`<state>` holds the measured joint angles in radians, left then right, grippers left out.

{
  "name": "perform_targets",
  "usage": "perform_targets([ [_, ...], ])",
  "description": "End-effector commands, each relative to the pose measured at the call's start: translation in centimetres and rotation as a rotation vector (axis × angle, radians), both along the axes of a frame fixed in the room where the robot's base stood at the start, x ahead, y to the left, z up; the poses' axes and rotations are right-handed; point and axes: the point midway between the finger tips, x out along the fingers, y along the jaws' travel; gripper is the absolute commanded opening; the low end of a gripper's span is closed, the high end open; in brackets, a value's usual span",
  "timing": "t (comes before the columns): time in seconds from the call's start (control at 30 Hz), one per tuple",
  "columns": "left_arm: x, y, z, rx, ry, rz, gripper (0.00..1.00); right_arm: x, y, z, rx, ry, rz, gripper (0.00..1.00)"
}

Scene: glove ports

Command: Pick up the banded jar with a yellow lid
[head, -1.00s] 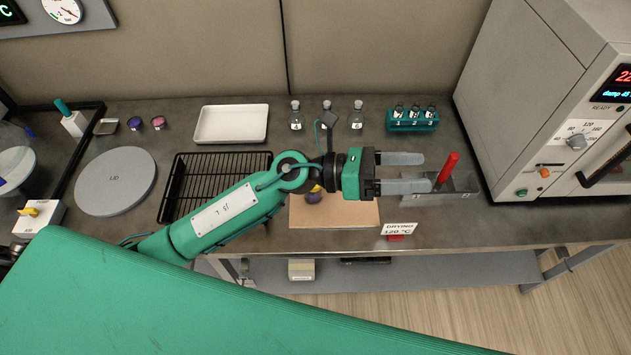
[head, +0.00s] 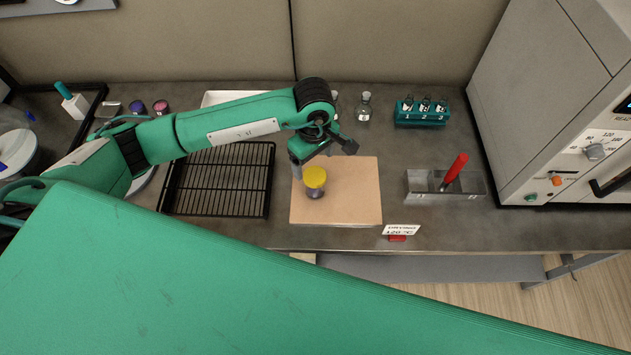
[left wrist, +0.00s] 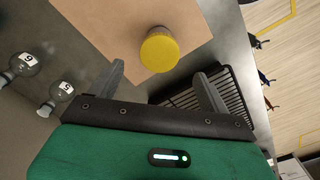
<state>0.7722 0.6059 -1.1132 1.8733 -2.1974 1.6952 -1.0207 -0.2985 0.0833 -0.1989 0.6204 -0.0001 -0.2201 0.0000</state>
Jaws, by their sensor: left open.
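The jar with a yellow lid (head: 315,180) stands upright on a tan board (head: 355,205) in the head view. Below its lid only a short dark body shows, so I cannot make out its band. In the left wrist view the yellow lid (left wrist: 159,51) lies ahead of and between the fingers. My left gripper (left wrist: 163,84) is open and empty, with the jar just beyond its fingertips. My right gripper is not seen.
A black wire rack (head: 225,185) lies left of the board. A metal holder with a red-handled tool (head: 430,183) stands to the right. A teal vial rack (head: 421,112) and a stoppered flask (head: 364,108) stand behind. A white tray (head: 228,98) is partly hidden by my arm.

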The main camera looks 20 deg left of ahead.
Motion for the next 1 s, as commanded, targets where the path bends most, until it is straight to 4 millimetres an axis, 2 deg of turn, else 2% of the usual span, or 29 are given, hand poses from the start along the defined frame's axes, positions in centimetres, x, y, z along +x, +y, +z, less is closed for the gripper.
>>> perform_targets([
  [0.1,-0.1,0.0,-2.3,-0.001,0.006,0.002,0.8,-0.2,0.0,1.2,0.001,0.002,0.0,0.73],
  [0.3,-0.1,-0.1,-5.1,-0.002,0.004,0.002,0.8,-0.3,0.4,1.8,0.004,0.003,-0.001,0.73],
  [0.47,-0.1,-0.1,-5.9,-0.004,0.002,0.002,0.8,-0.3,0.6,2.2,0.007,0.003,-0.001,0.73],
  [0.7,-0.2,-0.3,-8.3,-0.005,0.006,0.002,0.8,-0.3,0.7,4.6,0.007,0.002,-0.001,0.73],
  [0.8,-0.1,-0.3,-9.8,-0.004,0.005,0.003,0.8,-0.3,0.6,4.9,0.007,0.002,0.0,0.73],
  [1.0,0.0,-0.3,-10.9,-0.005,0.001,0.001,0.8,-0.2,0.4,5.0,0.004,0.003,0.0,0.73],
])
